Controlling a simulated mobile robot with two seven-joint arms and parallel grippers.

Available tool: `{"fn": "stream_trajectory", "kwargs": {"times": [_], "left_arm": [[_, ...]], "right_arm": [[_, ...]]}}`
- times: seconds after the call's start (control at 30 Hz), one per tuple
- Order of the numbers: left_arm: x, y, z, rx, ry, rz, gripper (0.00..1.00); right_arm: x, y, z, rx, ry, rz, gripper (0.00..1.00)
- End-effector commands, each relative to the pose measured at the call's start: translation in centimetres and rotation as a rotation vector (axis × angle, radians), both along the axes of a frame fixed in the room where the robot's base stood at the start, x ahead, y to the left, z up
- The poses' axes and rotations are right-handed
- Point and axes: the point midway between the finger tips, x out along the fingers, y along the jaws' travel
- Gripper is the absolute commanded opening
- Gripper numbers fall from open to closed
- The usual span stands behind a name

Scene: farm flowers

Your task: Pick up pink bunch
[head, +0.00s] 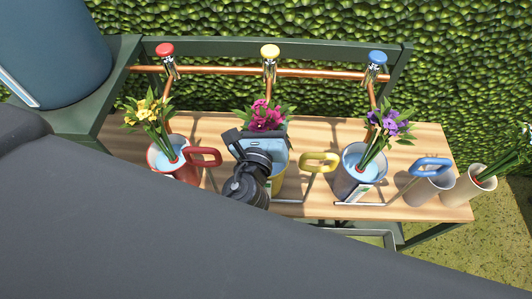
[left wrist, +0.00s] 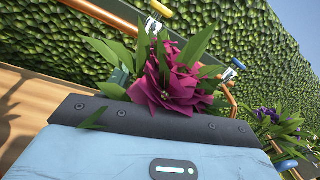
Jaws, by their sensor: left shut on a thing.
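The pink bunch (head: 266,114) has magenta flowers and green leaves. It shows above the middle can, the one with a yellow handle (head: 319,162). My left gripper (head: 262,133) is over this can, right at the bunch, and is shut on it. In the left wrist view the pink bunch (left wrist: 172,78) rises just beyond the dark edge of the gripper body. Its stems and the fingertips are hidden there. Most of the yellow-handled can is hidden behind my gripper and wrist. My right gripper is not in view.
A red-handled can (head: 160,160) with a yellow bunch (head: 147,110) stands left. A blue-handled can (head: 352,183) with a purple bunch (head: 390,124) stands right. Pale pots (head: 470,188) stand at the wooden table's (head: 430,140) right end. Red, yellow and blue taps stand behind.

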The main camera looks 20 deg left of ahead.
Motion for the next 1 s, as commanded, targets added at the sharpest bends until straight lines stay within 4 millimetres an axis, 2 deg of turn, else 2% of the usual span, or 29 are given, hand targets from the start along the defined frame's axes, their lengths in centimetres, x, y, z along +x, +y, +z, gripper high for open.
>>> {"fn": "stream_trajectory", "kwargs": {"times": [0.2,0.37,0.8,1.0], "left_arm": [[0.0,0.0,0.4,-0.001,-0.003,0.000,0.13],[0.1,0.0,2.3,-0.003,-0.009,0.000,0.13],[0.0,0.0,13.3,-0.004,-0.018,0.000,0.13],[0.0,0.0,16.7,-0.001,-0.015,0.001,0.13]], "right_arm": [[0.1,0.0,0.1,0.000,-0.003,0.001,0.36],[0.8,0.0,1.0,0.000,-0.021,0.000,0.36],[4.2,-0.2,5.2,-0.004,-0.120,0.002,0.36],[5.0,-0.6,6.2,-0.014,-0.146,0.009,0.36]]}}
